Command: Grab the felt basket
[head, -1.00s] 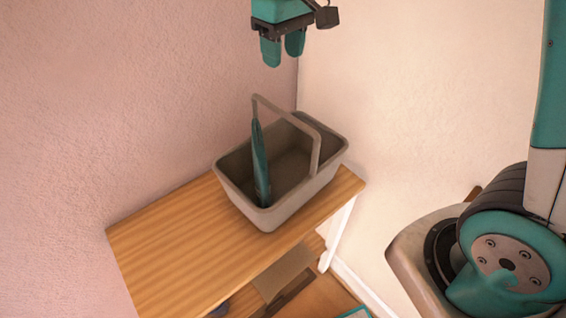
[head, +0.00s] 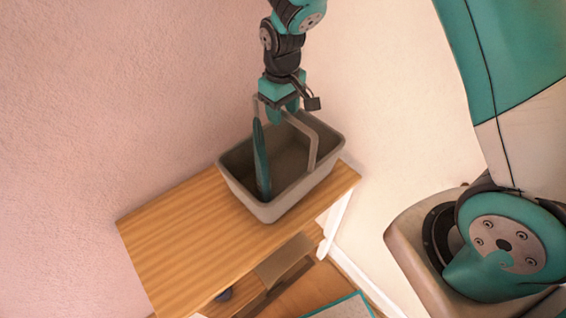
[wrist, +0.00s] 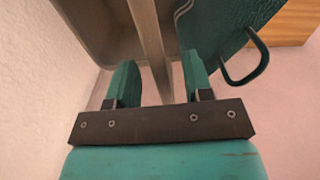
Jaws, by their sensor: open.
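The felt basket (head: 278,205) is a grey-brown open tub with an arched handle, standing on a wooden table. A dark teal folded object, perhaps an umbrella (head: 261,165), leans upright inside it. My gripper (head: 283,114) is at the basket's handle, above the far part of the tub. In the wrist view the handle bar (wrist: 150,50) runs between the two teal fingers of my gripper (wrist: 158,85), with gaps on both sides. The fingers are open. The teal object (wrist: 225,30) and its looped end show just right of the right finger.
The wooden table (head: 180,240) has free room left of the basket. Walls stand close behind (head: 130,100) and to the right (head: 390,130). A lower shelf with a dark item (head: 224,294) lies under the tabletop. A teal-edged mat (head: 345,308) is on the floor.

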